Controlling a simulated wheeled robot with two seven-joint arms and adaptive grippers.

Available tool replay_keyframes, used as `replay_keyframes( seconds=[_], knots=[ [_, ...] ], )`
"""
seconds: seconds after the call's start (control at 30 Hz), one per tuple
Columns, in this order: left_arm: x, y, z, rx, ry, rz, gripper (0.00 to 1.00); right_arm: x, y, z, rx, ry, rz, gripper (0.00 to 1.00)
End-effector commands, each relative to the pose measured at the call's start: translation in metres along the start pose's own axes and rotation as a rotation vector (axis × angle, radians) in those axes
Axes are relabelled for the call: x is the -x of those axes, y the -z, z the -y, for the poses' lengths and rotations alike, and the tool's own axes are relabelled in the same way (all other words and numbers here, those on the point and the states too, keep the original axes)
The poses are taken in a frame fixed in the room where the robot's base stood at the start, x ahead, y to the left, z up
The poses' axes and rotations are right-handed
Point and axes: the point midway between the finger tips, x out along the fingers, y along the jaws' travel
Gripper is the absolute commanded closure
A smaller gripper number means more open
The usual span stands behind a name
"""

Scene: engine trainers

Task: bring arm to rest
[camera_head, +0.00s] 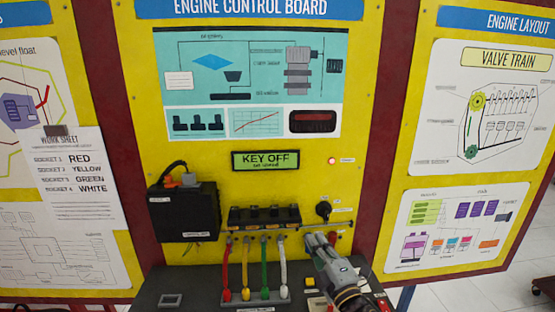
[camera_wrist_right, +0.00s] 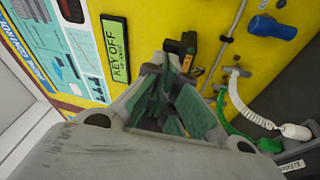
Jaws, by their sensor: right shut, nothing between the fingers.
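My right gripper (camera_head: 318,242) is in front of the lower part of the engine control board (camera_head: 365,100), to the right of the white cable. Its fingers are shut with nothing between them. In the right wrist view the gripper (camera_wrist_right: 176,80) shows its green inner pads, with the yellow panel beyond. It appears apart from the cables; contact with the panel cannot be told. My left gripper is not in view.
Red (camera_head: 227,268), yellow (camera_head: 245,266), green (camera_head: 264,266) and white (camera_head: 282,266) cables rise from the dark ledge (camera_head: 195,285) below the black connector block (camera_head: 264,217). A black knob (camera_head: 323,209) is above my right gripper. The display (camera_head: 265,160) reads KEY OFF. A black box (camera_head: 183,212) is left.

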Motion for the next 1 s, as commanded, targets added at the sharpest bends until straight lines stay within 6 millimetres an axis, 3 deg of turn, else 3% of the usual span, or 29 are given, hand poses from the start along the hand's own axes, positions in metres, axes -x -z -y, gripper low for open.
replay_keyframes(
  seconds=[0.27,0.5,0.77,1.0],
  knots=[
    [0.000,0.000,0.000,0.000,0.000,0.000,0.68,0.036,-0.051,0.043,-0.317,0.163,0.279,1.00],
    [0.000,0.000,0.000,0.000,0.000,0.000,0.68,0.085,-0.081,0.090,-0.570,0.319,0.521,1.00],
    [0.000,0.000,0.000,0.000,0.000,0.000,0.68,0.155,-0.094,0.140,-0.819,0.503,0.783,1.00],
    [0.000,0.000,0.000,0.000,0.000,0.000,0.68,0.227,-0.087,0.175,-1.013,0.676,1.014,1.00]
  ],
)
